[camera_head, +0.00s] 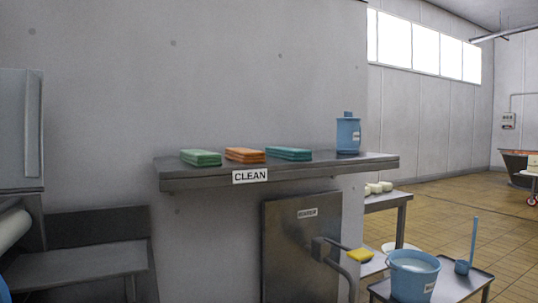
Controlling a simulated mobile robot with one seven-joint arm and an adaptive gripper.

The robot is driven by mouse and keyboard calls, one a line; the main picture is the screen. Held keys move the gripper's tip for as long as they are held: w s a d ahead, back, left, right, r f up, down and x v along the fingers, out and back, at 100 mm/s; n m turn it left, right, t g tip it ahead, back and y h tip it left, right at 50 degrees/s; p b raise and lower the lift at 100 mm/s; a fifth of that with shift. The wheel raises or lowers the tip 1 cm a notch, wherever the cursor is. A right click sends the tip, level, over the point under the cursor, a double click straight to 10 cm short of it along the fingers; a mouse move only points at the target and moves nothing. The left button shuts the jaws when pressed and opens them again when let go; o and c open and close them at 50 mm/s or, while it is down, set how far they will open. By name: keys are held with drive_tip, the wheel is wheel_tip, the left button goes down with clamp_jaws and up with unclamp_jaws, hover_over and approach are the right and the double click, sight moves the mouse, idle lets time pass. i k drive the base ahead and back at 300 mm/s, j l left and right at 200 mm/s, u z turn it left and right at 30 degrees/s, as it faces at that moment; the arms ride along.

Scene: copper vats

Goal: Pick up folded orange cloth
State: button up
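The folded orange cloth (245,155) lies on a grey wall shelf (330,165), above the CLEAN label (250,176). It sits between a folded green cloth (201,158) on the left and a folded teal cloth (289,154) on the right, with small gaps. My gripper is not in view. Nothing hides the front of the orange cloth.
A blue container (348,135) stands at the shelf's right end. Tiled floor (450,200) is open at right.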

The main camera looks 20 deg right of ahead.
sight(245, 156)
drive_tip(key=i+l, duration=0.15)
drive_tip(key=l, duration=0.25)
drive_tip(key=i+l+z, duration=0.1)
drive_tip(key=l, duration=0.3)
drive_tip(key=i+l, duration=0.25)
drive_tip(key=l, duration=0.15)
drive_tip(key=z, duration=0.05)
